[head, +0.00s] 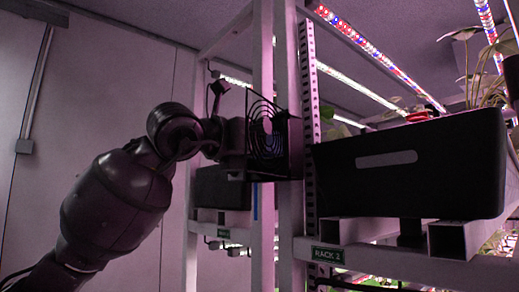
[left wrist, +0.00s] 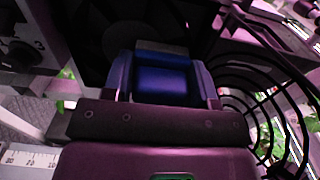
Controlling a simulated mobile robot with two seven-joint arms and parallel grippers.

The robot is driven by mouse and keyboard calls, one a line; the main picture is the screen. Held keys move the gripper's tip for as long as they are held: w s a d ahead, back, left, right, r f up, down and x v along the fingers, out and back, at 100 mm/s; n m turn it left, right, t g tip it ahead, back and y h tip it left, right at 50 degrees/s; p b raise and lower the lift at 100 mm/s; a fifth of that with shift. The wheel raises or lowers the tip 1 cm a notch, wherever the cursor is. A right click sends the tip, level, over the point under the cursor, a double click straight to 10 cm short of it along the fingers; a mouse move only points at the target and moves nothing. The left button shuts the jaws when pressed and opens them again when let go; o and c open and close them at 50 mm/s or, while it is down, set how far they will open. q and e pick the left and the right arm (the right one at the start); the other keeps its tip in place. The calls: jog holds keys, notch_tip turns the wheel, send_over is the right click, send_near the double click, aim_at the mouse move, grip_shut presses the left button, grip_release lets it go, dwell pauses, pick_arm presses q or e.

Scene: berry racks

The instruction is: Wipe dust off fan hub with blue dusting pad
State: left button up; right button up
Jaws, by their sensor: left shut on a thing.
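The fan (head: 282,135), with a black ring grille, is mounted between the white rack posts in the head view. My left gripper (head: 238,140) is at the fan's left side, and its fingertips are hard to make out there. In the left wrist view, my left gripper (left wrist: 163,72) is shut on the blue dusting pad (left wrist: 163,82), which sits between the two fingers. The ring grille (left wrist: 262,100) curves along the right of that view. Dark fan parts lie beyond the pad. The hub, any dust on it and any contact cannot be made out. My right gripper is not in view.
White rack posts (head: 263,220) stand close by my left gripper. A large black bin (head: 410,190) sits on the rack at right, above a green "RACK 2" label (head: 328,255). A pale wall (head: 90,90) is at left.

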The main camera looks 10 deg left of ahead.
pick_arm(q)
jog(key=w+a, duration=0.3)
jog(key=a, duration=0.1)
jog(key=shift+w+a, duration=0.35)
dwell(0.6)
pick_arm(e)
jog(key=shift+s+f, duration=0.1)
pick_arm(q)
jog(key=v, duration=0.6)
jog(key=shift+b, duration=0.45)
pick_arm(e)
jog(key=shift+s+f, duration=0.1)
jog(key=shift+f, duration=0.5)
